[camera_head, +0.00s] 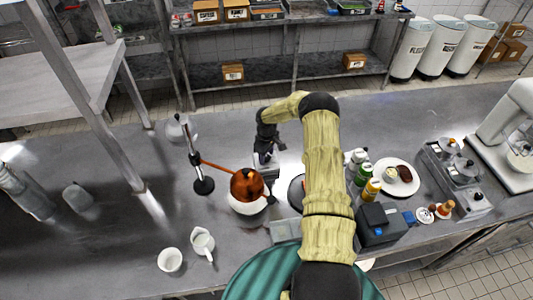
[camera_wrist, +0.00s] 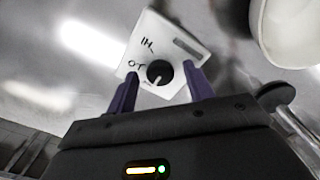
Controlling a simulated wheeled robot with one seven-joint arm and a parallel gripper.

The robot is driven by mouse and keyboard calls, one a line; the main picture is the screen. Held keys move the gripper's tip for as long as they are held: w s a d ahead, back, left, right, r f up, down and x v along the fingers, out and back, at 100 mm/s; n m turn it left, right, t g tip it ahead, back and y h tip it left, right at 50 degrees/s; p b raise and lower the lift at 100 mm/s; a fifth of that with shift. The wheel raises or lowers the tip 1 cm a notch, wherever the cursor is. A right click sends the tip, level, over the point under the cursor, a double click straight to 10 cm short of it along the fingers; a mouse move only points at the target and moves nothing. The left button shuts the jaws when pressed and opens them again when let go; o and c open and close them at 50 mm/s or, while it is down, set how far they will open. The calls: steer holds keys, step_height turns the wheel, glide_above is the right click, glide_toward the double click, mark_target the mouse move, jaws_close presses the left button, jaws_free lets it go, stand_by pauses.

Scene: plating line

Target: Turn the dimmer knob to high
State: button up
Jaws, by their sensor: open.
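The dimmer knob (camera_wrist: 159,72) is a round black dial with a pale pointer line. It sits on a white panel (camera_wrist: 160,35) with partly readable dark lettering and a grey slot. In the wrist view the pointer points down and slightly left. My gripper (camera_wrist: 161,72) is open, with one purple finger on each side of the knob; I cannot tell whether either finger touches it.
A stand with a black base (camera_head: 203,186) is to the left. Bottles (camera_head: 364,174) and a plate (camera_head: 410,186) stand right of my arm. The left counter has free room.

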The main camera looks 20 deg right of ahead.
steer(key=shift+c, duration=0.2)
steer(key=c, duration=0.9)
